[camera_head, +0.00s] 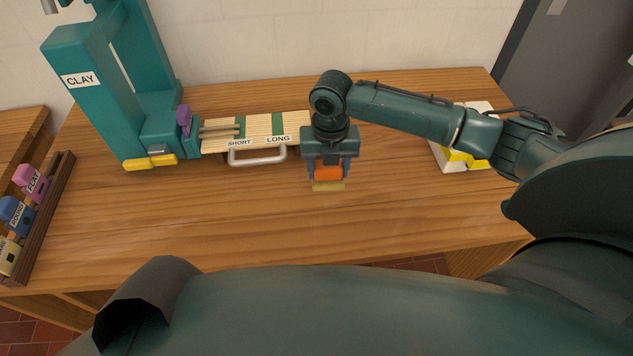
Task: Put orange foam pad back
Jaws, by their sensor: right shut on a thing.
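The orange foam pad (328,173) is in my right gripper (328,168), whose two blue fingers are shut on its left and right sides. A pale yellow-green layer shows along the pad's lower edge. I cannot tell whether it belongs to the pad. The gripper points down over the middle of the wooden table, just right of the slatted board marked SHORT and LONG (256,132). I cannot tell whether the pad touches the table. My left gripper is not in view.
A teal CLAY machine (85,105) with yellow feet stands at the back left. A wooden rack (50,215) with several labelled blocks lies at the left. A white and yellow item (453,158) sits behind my right arm. The table's (230,215) front middle is clear.

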